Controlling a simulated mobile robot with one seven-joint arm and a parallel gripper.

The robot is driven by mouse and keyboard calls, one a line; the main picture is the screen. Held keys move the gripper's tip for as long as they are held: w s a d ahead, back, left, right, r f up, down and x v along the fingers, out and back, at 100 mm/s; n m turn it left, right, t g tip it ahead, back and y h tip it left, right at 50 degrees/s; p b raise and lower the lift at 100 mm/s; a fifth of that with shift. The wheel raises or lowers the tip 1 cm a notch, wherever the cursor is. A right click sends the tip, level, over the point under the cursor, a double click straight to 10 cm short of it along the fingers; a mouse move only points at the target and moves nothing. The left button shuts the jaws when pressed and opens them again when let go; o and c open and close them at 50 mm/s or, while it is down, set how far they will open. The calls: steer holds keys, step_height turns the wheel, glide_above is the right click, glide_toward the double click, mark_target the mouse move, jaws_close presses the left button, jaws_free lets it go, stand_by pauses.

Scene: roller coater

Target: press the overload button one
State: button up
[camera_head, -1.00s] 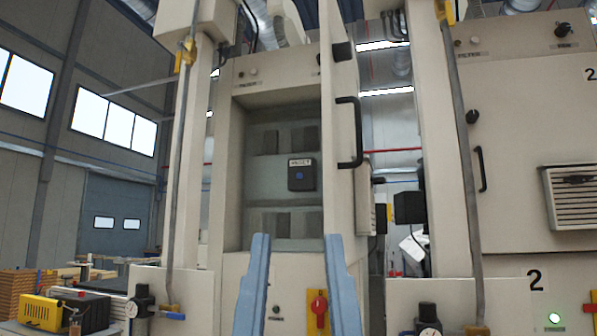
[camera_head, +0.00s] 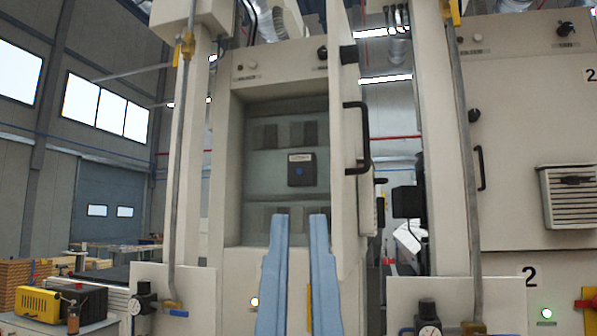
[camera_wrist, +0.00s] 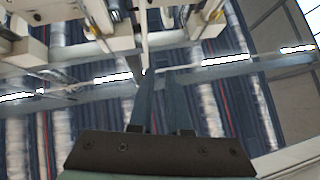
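A black box with a small blue button (camera_head: 299,173) is mounted on the grey back panel inside the open cabinet (camera_head: 232,160). A white label (camera_head: 301,157) sits above the button; its text is too small to read surely. My gripper (camera_head: 299,217) shows as two light blue fingers, below the box in the head view and in front of the cabinet's lower edge. Its fingers are empty with a narrow gap between them. They touch nothing that I can see. In the wrist view the dark fingers (camera_wrist: 156,75) point toward the ceiling area; the button cannot be made out there.
The cabinet door stands open with a black handle (camera_head: 357,138) at the right of the opening. Vertical pipes (camera_head: 183,150) and pale posts flank the cabinet. A second closed cabinet (camera_head: 520,110) is on the right. A yellow-and-black device (camera_head: 40,307) stands lower left.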

step_height(320, 180, up, 14)
steer(key=p, duration=1.3)
steer(key=shift+f, duration=0.2)
jaws_close()
steer(key=shift+f, duration=0.15)
